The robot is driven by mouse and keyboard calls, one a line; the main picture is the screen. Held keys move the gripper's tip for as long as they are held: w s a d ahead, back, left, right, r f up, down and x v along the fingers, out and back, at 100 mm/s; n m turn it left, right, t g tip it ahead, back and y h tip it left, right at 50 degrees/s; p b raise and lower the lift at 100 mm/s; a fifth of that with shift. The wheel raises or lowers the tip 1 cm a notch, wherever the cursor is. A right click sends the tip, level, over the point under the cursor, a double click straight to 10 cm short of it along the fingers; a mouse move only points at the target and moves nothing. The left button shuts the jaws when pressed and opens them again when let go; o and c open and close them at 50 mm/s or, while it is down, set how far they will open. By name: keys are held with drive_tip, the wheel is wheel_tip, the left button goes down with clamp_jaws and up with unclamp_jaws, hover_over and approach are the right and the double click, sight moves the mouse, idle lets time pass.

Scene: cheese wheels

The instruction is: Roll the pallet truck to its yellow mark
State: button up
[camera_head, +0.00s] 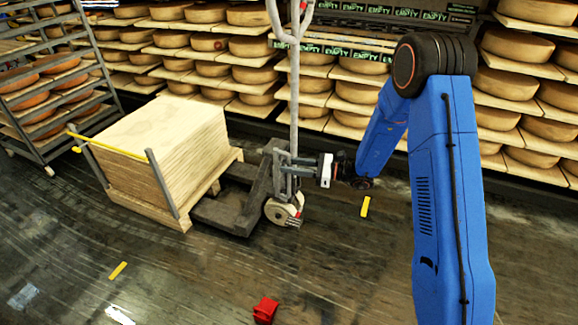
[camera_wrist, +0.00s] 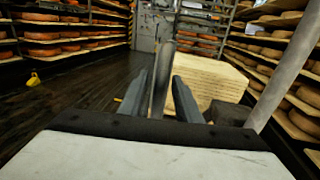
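The pallet truck (camera_head: 240,200) stands on the dark floor left of centre, with a tall pale grey handle (camera_head: 294,95) and a small wheel at its near end. It carries a pallet with a stack of pale boards (camera_head: 165,135), which also shows in the wrist view (camera_wrist: 210,82). My gripper (camera_head: 312,168) is at the truck's handle end. In the wrist view my gripper's fingers (camera_wrist: 163,100) lie on both sides of a grey bar (camera_wrist: 162,75) and appear closed on it. Yellow floor marks lie right of the truck (camera_head: 365,207) and front left (camera_head: 118,271).
Shelves of cheese wheels (camera_head: 240,45) line the back wall. A metal rack (camera_head: 45,85) of cheeses stands at the left, close behind the boards. A red object (camera_head: 265,310) lies on the floor in front. The floor at front left is mostly open.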

drive_tip(key=shift+a, duration=0.35)
drive_tip(key=shift+c, duration=0.7)
clamp_jaws()
drive_tip(key=s+d, duration=0.4)
drive_tip(key=d, duration=0.7)
drive_tip(key=s+d, duration=0.4)
drive_tip(key=d, duration=0.8)
drive_tip(key=shift+s+d, duration=0.2)
drive_tip(key=shift+s, duration=0.15)
